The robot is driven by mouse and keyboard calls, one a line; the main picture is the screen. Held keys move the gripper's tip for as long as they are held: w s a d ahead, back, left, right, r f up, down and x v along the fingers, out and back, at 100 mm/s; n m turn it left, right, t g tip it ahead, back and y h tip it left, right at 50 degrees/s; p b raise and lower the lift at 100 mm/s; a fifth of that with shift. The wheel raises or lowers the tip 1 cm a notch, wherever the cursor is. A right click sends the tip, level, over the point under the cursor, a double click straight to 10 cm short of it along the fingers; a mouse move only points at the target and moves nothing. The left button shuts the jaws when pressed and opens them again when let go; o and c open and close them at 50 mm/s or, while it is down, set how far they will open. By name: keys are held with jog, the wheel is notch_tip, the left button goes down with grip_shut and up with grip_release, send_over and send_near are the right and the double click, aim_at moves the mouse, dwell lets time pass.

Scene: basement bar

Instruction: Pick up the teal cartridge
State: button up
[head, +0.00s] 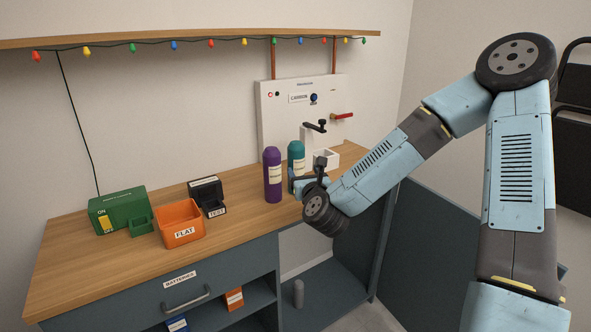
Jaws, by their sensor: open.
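The teal cartridge (296,152) stands upright on the wooden counter, with a pale label on its side. My gripper (299,182) is open, low in front of the cartridge, and hides its lower part. I cannot tell whether the fingers are around the cartridge or only in front of it. A purple cartridge (272,176) with a pale label stands upright just left of my gripper.
On the counter (110,251) are an orange FLAT bin (180,217), a black TEST box (206,193) and a green box (117,210). A white panel (275,113) with a tap, red lever and white cup stands behind the cartridges. A shelf with coloured bulbs hangs above.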

aim_at(299, 160)
jog(key=shift+m, duration=0.3)
jog(key=x, duration=0.8)
jog(key=shift+w+d+r, duration=0.1)
jog(key=shift+w+r, duration=0.05)
jog(key=shift+w, duration=0.2)
jog(key=shift+x, duration=2.55)
jog(key=shift+r, duration=0.15)
jog(key=c, duration=0.9)
jog(key=shift+c, duration=0.4)
jog(key=shift+r, duration=0.15)
